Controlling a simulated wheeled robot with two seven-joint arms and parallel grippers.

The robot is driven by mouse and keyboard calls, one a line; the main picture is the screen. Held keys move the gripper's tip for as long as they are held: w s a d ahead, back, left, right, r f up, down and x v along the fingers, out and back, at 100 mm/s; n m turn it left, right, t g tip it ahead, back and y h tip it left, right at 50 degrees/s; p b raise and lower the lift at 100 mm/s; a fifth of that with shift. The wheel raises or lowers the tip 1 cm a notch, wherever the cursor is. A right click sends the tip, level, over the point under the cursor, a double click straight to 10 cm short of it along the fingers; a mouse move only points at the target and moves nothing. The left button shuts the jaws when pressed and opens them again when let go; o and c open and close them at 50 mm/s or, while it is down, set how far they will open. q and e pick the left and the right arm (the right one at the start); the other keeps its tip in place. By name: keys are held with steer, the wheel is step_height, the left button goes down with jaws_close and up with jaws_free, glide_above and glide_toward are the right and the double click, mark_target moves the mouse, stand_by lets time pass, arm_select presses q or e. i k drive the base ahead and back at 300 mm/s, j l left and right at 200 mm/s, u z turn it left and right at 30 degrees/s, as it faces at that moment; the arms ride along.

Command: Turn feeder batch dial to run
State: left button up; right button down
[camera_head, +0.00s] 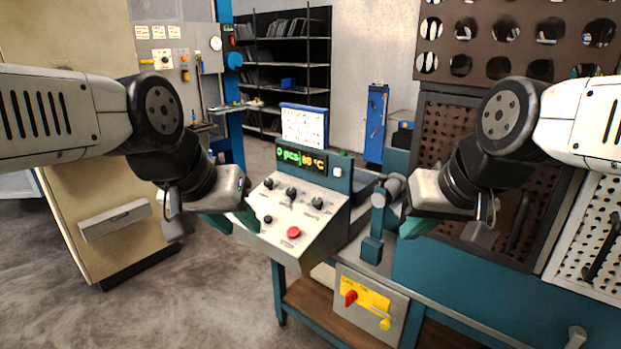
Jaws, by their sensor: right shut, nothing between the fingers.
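A sloped grey control panel (283,228) stands in the middle and carries several black knobs, one of them a knob near its centre (291,192), and a red button (294,232). I cannot read which knob is the feeder batch dial. A lit display (302,157) above shows "pcs" and "60 °C". My left gripper (236,222) is at the panel's left edge, its teal fingertips apart and nothing seen between them. Its hand hides part of that edge.
The lever press (378,222) stands between the panel and my right gripper. Below is a plate with a red switch (351,298) and yellow handle. A perforated cabinet (590,235) stands right, a beige cabinet (85,215) left. Open floor (190,300) lies at front left.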

mark_target(290, 192)
steer(key=i+j, duration=0.2)
steer(key=i, duration=0.2)
steer(key=i+j, duration=0.2)
steer(key=i, duration=0.2)
steer(key=i+j, duration=0.2)
steer(key=i, duration=0.2)
